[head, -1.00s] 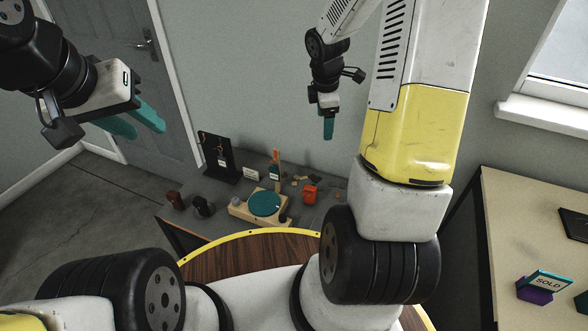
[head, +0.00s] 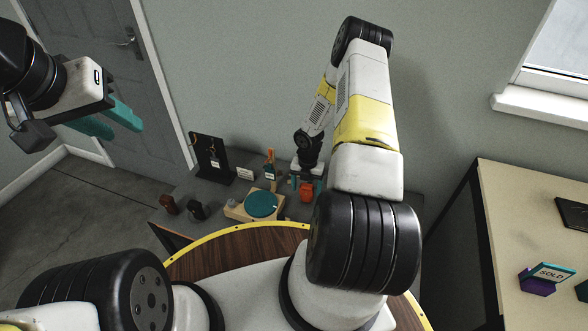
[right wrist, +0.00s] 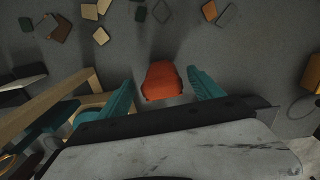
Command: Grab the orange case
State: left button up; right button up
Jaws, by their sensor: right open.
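The orange case (head: 306,194) stands on the dark grey table (head: 233,190). In the right wrist view the case (right wrist: 162,80) lies between the two teal fingers of my right gripper (right wrist: 160,78), with a gap on each side. My right gripper (head: 306,183) also shows in the head view, pointing down at the case, its fingers open. My left gripper (head: 124,124) hangs in the air at the upper left, its teal fingers apart and empty, far from the case.
A turntable with a teal disc (head: 261,204) stands left of the case. A black display stand (head: 211,158) and small dark items (head: 197,210) are further left. Several small pieces (right wrist: 100,36) lie near the case. A beige table (head: 520,220) stands at the right.

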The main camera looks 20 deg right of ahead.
aim_at(307, 196)
notch_tip(307, 196, down, 5)
jog(key=shift+s+f, duration=0.1)
jog(key=c, duration=1.4)
